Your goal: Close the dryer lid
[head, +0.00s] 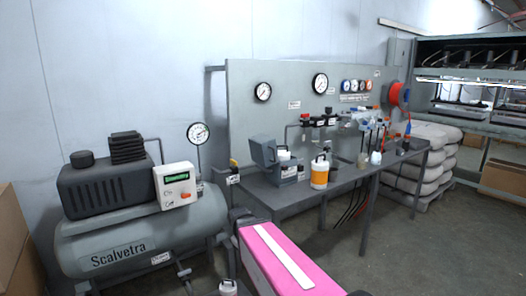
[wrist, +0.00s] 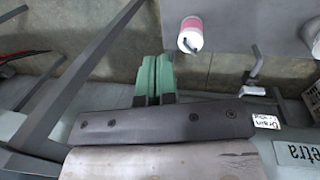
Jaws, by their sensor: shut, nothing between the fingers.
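A grey box that looks like the dryer (head: 289,171) stands on the left end of the workbench. Its grey lid (head: 264,151) is raised and tilted up on the left side. A white rounded item shows in or just behind the box; I cannot tell which. My gripper (wrist: 153,78) shows in the wrist view with its green fingers together and empty. It points near the compressor tank's drain label, apart from the dryer. The dryer is not recognisable in the wrist view. The fingers are not clear in the head view.
A compressor (head: 140,215) with a gauge stands left of the workbench (head: 290,198). A white and orange jug (head: 319,173) stands right of the dryer. A gauge panel (head: 290,110) rises behind.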

